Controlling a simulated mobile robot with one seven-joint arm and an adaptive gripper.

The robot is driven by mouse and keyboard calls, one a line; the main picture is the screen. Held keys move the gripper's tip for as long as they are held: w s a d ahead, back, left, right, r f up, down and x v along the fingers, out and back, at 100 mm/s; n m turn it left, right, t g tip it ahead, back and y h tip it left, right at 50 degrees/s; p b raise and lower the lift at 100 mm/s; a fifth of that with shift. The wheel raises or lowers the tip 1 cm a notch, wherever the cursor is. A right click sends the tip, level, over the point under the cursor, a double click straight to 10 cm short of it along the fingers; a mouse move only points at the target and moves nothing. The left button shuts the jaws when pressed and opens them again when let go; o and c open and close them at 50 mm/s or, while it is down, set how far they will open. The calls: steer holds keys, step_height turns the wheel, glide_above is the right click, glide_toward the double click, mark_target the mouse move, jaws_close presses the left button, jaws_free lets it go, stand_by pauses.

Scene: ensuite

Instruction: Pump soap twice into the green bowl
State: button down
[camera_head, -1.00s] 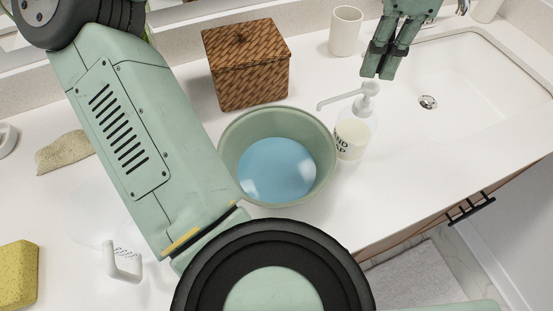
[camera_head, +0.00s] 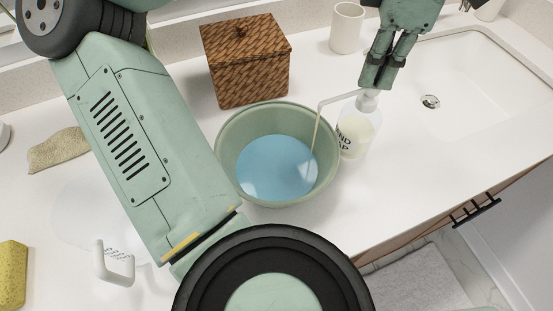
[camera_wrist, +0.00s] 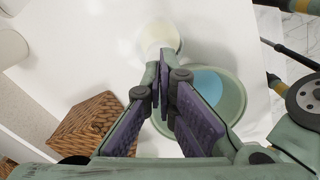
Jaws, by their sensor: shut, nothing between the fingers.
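The green bowl (camera_head: 228,132) stands on the white counter and holds blue liquid. The hand soap bottle (camera_head: 357,132), clear with pale soap and a white pump head, stands upright just right of the bowl. Its spout points left over the bowl's rim, and a thin pale stream runs from the spout tip down into the bowl. My gripper (camera_head: 378,82) is shut and empty, pointing down with its fingertips on the pump head. In the wrist view the fingers (camera_wrist: 162,75) hide the pump head; part of the bottle (camera_wrist: 160,38) and the bowl (camera_wrist: 235,100) show.
A lidded wicker box (camera_head: 246,65) stands behind the bowl, with a cream cup (camera_head: 346,27) to its right. The sink (camera_head: 465,85) is at the right. A beige cloth (camera_head: 60,150), a yellow sponge (camera_head: 12,275) and a white-handled item (camera_head: 115,265) lie at the left.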

stand_by(0.3)
steer(key=shift+r+p, duration=1.45)
steer(key=shift+r, duration=0.15)
step_height(320, 180, up, 2)
steer(key=shift+r+p, duration=0.1)
steer(key=shift+p, duration=0.6)
step_height(320, 180, up, 4)
steer(key=shift+f, duration=0.15)
